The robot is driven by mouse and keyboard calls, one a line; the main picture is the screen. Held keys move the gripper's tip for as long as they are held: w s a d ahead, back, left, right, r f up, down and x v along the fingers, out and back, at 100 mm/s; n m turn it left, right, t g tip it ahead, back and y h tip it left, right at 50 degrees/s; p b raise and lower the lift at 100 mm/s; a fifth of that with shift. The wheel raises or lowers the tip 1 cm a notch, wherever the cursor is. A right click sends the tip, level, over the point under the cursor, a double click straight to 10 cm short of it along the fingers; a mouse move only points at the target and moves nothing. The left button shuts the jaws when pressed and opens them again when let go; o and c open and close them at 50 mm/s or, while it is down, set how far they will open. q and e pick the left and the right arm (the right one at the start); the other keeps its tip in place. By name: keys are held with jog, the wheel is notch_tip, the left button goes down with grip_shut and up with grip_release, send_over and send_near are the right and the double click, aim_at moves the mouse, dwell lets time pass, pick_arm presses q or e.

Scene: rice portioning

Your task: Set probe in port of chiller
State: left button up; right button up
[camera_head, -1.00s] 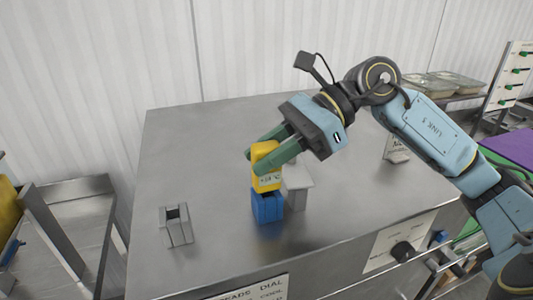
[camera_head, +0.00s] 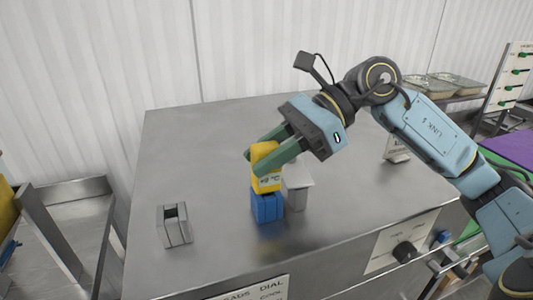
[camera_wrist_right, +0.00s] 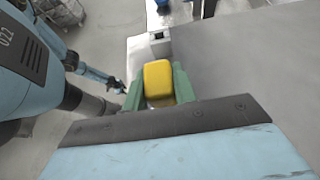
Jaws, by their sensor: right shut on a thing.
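My right gripper (camera_head: 268,150) is shut on the yellow probe (camera_head: 266,180), which has a small display on its front. The probe is upright, directly above a blue block (camera_head: 267,207) on the steel top of the chiller (camera_head: 200,140). Its lower end meets the blue block's top in this view; I cannot tell how far it is inside. In the right wrist view the yellow probe (camera_wrist_right: 158,80) sits between the green fingers. A grey slotted holder (camera_head: 174,227) stands at the left on the chiller top. My left gripper is not in view.
A grey block (camera_head: 299,184) stands close behind and right of the blue block. A small labelled stand (camera_head: 397,150) is further back right. Trays (camera_head: 445,83) rest on a rack at the far right.

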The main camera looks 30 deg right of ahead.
jog(key=shift+f+b, duration=0.4)
jog(key=shift+b, duration=0.4)
dwell(0.8)
dwell(0.3)
jog(key=o, duration=1.1)
jog(key=shift+o, duration=0.4)
jog(key=o, duration=0.4)
jog(key=shift+r, duration=0.15)
jog(key=shift+r+p, duration=3)
jog(key=shift+r, duration=0.9)
